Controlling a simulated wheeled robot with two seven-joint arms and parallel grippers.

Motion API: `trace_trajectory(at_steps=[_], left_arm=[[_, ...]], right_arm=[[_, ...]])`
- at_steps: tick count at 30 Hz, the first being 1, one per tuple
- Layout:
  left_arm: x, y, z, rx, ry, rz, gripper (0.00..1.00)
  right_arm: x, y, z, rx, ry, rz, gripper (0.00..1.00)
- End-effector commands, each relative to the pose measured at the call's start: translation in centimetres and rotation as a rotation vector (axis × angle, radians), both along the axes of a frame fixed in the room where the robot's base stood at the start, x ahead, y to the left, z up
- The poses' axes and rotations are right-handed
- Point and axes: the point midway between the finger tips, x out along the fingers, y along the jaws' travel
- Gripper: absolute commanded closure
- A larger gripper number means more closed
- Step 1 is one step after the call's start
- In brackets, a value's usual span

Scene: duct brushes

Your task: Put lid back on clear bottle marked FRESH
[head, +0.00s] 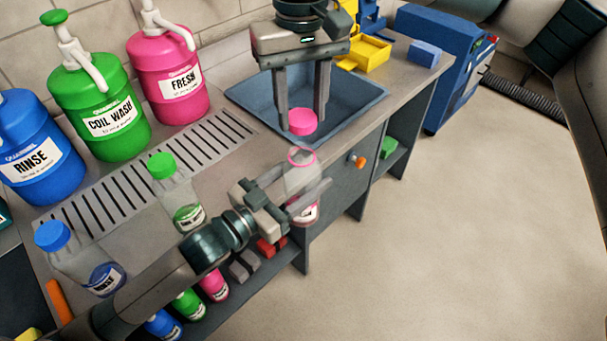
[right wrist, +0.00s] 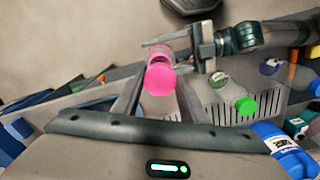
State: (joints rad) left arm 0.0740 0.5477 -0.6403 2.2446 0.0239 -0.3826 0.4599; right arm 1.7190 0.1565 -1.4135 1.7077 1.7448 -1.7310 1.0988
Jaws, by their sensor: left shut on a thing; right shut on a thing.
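The clear bottle (head: 300,176) has an open mouth with a pink ring and a pink label low down that is partly hidden. My left gripper (head: 308,196) is shut on this bottle's body and holds it roughly upright in front of the counter edge. The pink lid (head: 302,122) is between the fingertips of my right gripper (head: 302,127), which is shut on it. In the head view the lid is above the bottle mouth, with a gap between them. In the right wrist view the lid (right wrist: 160,79) overlaps the bottle (right wrist: 178,42).
A green-capped bottle (head: 180,197) and a blue-capped bottle (head: 85,268) stand on the counter at left. Pump jugs RINSE (head: 30,140), COIL WASH (head: 105,105) and FRESH (head: 172,80) stand at the back. A sink (head: 250,97) lies behind the right gripper. Floor at right is clear.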

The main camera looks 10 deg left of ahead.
Motion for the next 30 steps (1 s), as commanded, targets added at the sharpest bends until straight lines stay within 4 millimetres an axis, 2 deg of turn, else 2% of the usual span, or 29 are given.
trace_trajectory(at_steps=[13,30], left_arm=[[0.0,0.0,0.1,-0.001,-0.001,0.0,0.8],[0.0,0.0,0.1,-0.001,-0.001,0.0,0.8]], right_arm=[[0.0,0.0,-0.4,0.0,0.0,0.0,0.81],[0.0,0.0,-3.9,0.0,-0.001,-0.001,0.81]])
